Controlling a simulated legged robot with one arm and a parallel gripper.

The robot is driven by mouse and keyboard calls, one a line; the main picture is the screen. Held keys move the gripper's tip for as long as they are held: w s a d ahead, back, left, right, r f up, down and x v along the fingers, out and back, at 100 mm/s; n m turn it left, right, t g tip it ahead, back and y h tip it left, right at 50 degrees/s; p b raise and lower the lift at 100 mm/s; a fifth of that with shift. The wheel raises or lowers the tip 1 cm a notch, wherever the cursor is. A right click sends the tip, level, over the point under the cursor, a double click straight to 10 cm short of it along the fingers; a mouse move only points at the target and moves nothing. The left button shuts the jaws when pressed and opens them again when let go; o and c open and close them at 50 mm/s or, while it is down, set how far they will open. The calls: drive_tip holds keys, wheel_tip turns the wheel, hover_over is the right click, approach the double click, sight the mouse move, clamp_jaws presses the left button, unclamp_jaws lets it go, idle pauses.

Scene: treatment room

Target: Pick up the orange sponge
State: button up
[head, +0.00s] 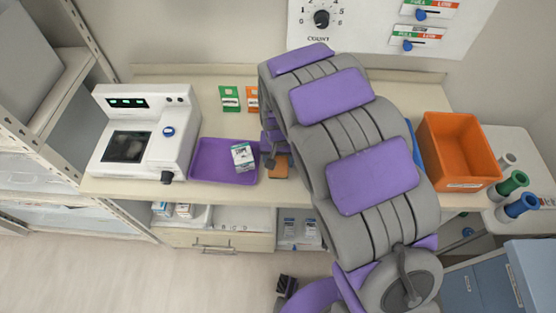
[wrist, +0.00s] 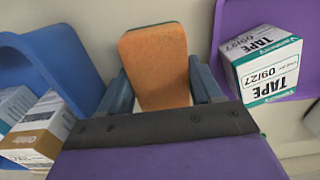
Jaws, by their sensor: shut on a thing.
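The orange sponge (wrist: 154,62) is an upright-looking block between the two dark blue-grey fingers of my gripper (wrist: 158,80) in the wrist view. The fingers are shut on its sides, and its lower end is partly hidden by the gripper body. In the head view a small part of the sponge (head: 281,167) shows beside my gripper (head: 268,150), near the front edge of the counter. My arm hides much of the area around it. I cannot tell whether the sponge touches the counter.
A purple tray (head: 212,174) with a tape box (head: 242,157) lies left of the sponge. A white device (head: 145,132) stands further left. An orange bin (head: 460,150) is at right. A blue tray (wrist: 62,48) and boxes (wrist: 38,130) show in the wrist view.

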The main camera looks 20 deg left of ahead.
drive_tip(key=shift+r, duration=0.7)
drive_tip(key=shift+s+d+r+p, duration=0.15)
drive_tip(key=shift+s+p, duration=0.05)
drive_tip(key=shift+p, duration=0.1)
drive_tip(key=s+d+p, duration=0.1)
drive_tip(key=s+d, duration=0.3)
drive_tip(key=s, duration=0.2)
drive_tip(key=s+d+r+p, duration=0.1)
drive_tip(key=s+d, duration=0.3)
drive_tip(key=s, duration=0.3)
drive_tip(key=shift+r+p, duration=0.15)
drive_tip(key=shift+p, duration=0.15)
drive_tip(key=shift+s+d, duration=0.1)
drive_tip(key=o, duration=0.5)
drive_tip(key=c, duration=0.3)
drive_tip(key=shift+c, duration=0.2)
